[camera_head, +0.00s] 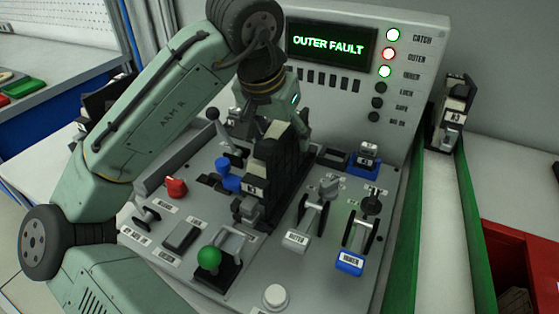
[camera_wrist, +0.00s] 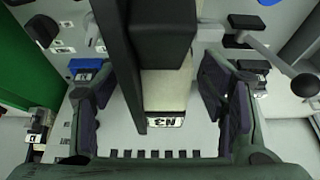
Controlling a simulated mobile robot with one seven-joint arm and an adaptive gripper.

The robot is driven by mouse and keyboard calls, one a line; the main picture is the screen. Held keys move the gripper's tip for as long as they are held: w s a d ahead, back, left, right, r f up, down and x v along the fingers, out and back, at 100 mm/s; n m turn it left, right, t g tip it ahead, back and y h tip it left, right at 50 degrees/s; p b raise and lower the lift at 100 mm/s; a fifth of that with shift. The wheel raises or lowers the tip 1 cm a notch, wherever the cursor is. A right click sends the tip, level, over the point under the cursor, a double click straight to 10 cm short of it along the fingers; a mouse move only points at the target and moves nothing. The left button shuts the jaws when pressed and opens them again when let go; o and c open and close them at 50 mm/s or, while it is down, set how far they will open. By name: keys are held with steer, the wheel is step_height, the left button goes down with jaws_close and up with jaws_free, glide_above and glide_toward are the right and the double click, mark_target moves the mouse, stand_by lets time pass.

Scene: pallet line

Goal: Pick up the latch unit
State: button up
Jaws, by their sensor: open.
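A tall black unit with a pale block and a small white label stands upright on the console; I take this labelled unit (camera_head: 283,160) as the latch unit. In the wrist view, the unit (camera_wrist: 164,88) rises between the two fingers, its label seeming to read "N3". My gripper (camera_head: 274,122) is above and around its upper part, pointing down. The arm hides part of the unit's back.
The console display (camera_head: 330,47) reads "OUTER FAULT". A similar black unit (camera_head: 455,105) stands right, near a red bin (camera_head: 520,255).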

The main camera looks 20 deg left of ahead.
steer(key=shift+c, duration=0.5)
jaws_close()
stand_by(0.3)
